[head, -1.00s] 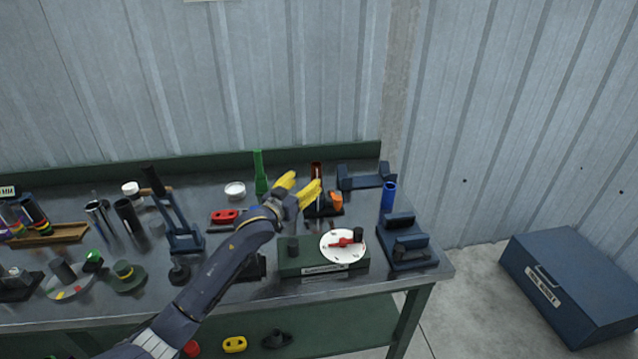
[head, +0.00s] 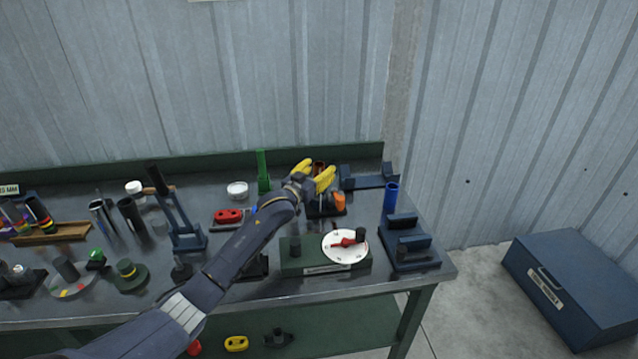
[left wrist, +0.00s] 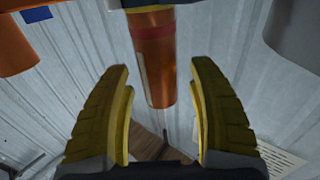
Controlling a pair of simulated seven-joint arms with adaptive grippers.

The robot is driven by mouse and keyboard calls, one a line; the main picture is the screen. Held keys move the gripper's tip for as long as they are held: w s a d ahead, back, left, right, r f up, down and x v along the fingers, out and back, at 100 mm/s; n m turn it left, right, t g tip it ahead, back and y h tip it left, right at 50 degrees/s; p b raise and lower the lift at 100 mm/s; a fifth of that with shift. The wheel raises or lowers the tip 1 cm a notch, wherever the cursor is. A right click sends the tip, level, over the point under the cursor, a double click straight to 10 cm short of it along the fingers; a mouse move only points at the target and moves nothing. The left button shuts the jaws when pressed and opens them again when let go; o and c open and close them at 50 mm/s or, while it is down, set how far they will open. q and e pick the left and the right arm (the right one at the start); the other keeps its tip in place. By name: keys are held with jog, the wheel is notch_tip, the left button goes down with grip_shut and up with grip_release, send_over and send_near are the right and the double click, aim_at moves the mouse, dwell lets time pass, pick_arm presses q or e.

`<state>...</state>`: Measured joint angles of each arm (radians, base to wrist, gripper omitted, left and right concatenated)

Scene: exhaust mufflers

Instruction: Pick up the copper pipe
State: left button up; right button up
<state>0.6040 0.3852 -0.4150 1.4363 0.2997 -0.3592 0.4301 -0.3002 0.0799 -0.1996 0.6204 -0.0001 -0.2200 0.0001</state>
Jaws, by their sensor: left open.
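The copper pipe (head: 319,167) stands at the back right of the bench, mostly hidden behind my left gripper (head: 317,173) in the head view. In the left wrist view the copper pipe (left wrist: 153,62) is a shiny orange-brown tube with a red band, its free end pointing down the picture. My left gripper (left wrist: 160,78) has yellow fingers and is open. In that view the pipe's free end shows between the two spread fingers, with a gap on each side. Whether it is fully within their grasp I cannot tell. My right gripper is in neither view.
An orange piece (head: 339,201) stands close to the gripper, on a dark base.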

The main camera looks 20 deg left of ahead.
pick_arm(q)
jog(key=c, duration=1.3)
jog(key=shift+r, duration=0.2)
